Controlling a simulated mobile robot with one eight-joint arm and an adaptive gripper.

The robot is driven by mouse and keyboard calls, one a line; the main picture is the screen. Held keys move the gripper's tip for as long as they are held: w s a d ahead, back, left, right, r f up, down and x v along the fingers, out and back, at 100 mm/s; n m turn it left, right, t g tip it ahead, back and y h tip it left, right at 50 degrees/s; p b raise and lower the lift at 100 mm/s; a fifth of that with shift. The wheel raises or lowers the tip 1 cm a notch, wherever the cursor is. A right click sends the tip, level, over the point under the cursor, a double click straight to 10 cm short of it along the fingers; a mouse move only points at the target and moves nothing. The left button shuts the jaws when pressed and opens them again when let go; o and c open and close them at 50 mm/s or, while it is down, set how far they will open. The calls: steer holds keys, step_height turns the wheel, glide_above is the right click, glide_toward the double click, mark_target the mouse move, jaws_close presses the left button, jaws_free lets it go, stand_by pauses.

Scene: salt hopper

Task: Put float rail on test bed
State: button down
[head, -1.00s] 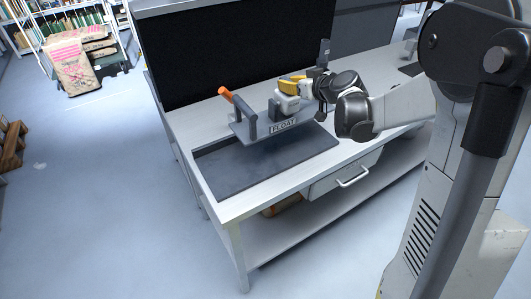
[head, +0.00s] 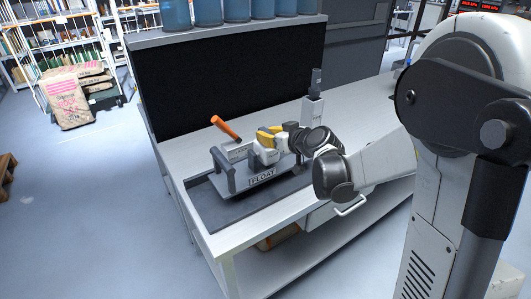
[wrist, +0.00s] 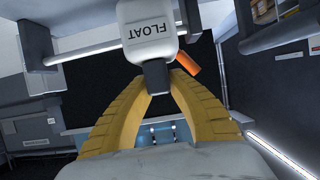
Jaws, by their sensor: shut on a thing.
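The float rail (head: 263,180) is a grey bar with upright handles and a FLOAT label on its front. In the wrist view the yellow fingers (wrist: 158,88) close around a dark stub below the white block (wrist: 150,35), which also reads FLOAT. The test bed (head: 237,206) is the dark flat panel in the bench top. The rail is over the bed, roughly along it. I cannot tell whether it touches the bed or hangs just above; its underside is hidden.
An orange-handled thing (head: 226,127) sticks up behind the rail. A white holder with a grey piece (head: 313,108) stands farther back on the bench (head: 200,146). A black panel (head: 235,75) rises behind, with blue containers (head: 236,10) on top. The bench's far right is mostly clear.

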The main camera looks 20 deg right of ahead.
mark_target(266, 147)
steer(key=shift+s+a+f, duration=0.3)
steer(key=shift+s+f, duration=0.05)
steer(key=shift+f, duration=0.05)
steer(key=shift+f+b, duration=1.1)
steer(key=shift+f, duration=0.8)
steer(key=shift+f, duration=0.2)
steer(key=c, duration=1.4)
jaws_free()
steer(key=shift+r, duration=0.1)
